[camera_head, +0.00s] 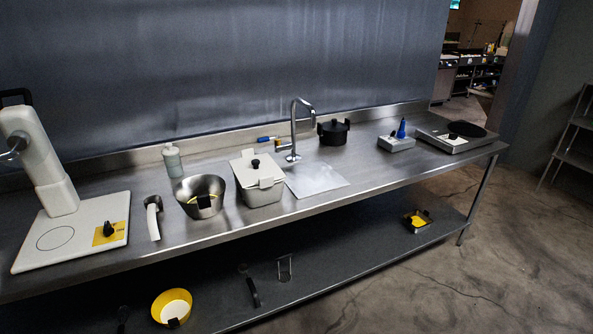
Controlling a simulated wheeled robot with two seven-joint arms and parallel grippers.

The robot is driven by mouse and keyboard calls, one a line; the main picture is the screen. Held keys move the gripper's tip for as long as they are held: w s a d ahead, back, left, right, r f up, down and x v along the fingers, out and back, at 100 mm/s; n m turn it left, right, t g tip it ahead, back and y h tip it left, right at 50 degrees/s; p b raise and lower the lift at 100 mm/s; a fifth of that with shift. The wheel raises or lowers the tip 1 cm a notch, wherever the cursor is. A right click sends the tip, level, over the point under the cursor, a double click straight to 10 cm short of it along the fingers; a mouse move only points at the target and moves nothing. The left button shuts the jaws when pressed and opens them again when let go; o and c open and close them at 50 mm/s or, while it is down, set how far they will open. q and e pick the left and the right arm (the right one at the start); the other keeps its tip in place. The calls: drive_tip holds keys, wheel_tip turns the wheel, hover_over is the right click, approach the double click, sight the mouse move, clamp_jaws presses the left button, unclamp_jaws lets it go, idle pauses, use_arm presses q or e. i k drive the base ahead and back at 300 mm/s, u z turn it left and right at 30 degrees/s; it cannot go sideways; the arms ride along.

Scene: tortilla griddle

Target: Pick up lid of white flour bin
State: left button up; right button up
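The flour bin (262,194) is a pale rectangular box standing near the middle of the steel counter. Neither of my grippers shows in the head view, so nothing is seen touching the lid or the bin.
A steel bowl (187,190) stands close to the bin's left, and a faucet (293,130) rises behind its right side. A white machine (45,170) fills the counter's left end. A black pot (334,133) stands farther right. Bare counter (360,172) lies at right.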

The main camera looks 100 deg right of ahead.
sight(247, 169)
drive_tip(key=z, duration=4.15)
drive_tip(key=i, duration=1.8)
drive_tip(key=u, duration=1.8)
